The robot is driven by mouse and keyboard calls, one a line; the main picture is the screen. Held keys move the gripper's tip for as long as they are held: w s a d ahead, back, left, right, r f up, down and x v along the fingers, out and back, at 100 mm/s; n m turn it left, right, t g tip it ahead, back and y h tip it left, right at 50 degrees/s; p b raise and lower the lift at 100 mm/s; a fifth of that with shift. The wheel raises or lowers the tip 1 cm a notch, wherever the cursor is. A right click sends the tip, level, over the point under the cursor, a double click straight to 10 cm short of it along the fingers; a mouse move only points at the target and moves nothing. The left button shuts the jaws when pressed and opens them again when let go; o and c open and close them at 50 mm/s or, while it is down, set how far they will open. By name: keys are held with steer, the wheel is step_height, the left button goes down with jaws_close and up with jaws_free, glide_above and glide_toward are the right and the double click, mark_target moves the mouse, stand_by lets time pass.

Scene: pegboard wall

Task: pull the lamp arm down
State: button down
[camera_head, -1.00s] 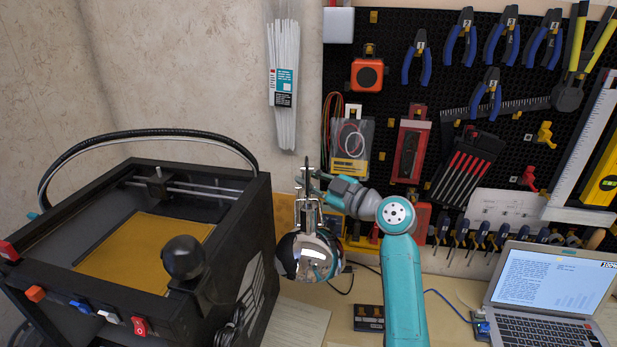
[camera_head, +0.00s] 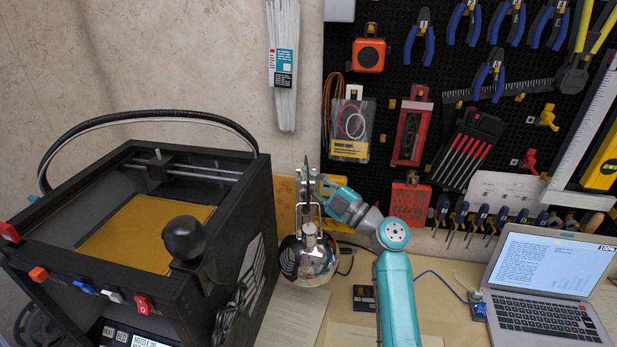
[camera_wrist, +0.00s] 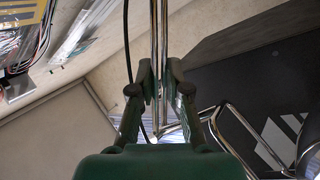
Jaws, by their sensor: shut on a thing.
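The desk lamp has a shiny chrome round head (camera_head: 318,266) that hangs beside the black printer, low over the bench in the head view. Its thin chrome lamp arm (camera_wrist: 158,40) runs up between my fingers in the wrist view. My gripper (camera_head: 309,186) is around the lamp arm above the head. In the wrist view my gripper (camera_wrist: 152,90) is shut on the chrome rods, with a dark cable beside them. The lamp's base and the lower part of its arm are hidden from the head view.
A black 3D printer (camera_head: 225,270) stands close on the left. A pegboard (camera_head: 400,80) with pliers and other tools is behind. An open laptop (camera_head: 550,290) is at the right. Papers (camera_head: 285,315) and a small dark box (camera_head: 364,297) lie on the bench.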

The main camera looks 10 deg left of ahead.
steer(key=shift+w+d+r, duration=0.1)
steer(key=shift+w+d, duration=0.05)
steer(key=shift+d, duration=0.15)
steer(key=c, duration=1.3)
jaws_free()
steer(key=shift+d, duration=0.15)
steer(key=v, duration=1.2)
